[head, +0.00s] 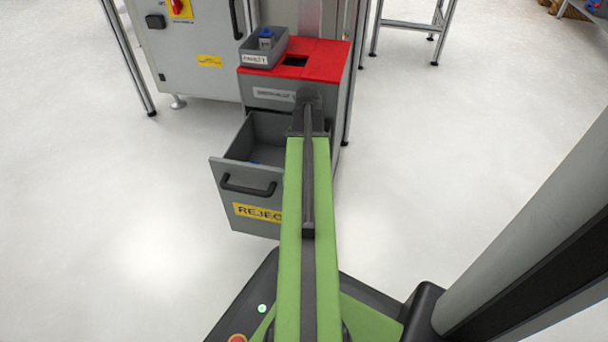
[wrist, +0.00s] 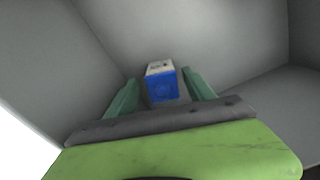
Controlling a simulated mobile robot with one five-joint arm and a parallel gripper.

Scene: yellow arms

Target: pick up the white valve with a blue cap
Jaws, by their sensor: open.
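The white valve with a blue cap (wrist: 162,85) lies inside a grey-walled space in the wrist view, its blue side facing the camera. My gripper (wrist: 160,79) is open, with one green finger on each side of the valve as seen there. I cannot tell whether either finger touches it. In the head view, my arm hides the gripper. A small blue spot (head: 256,163) shows low inside the open grey drawer (head: 233,188); it is too small to identify.
The drawer has a black handle (head: 248,186) and a yellow label. Above it, a grey tray (head: 250,56) on the red cabinet top (head: 322,60) holds another blue-topped part (head: 266,38). A grey machine cabinet (head: 200,40) stands behind. The floor at left is clear.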

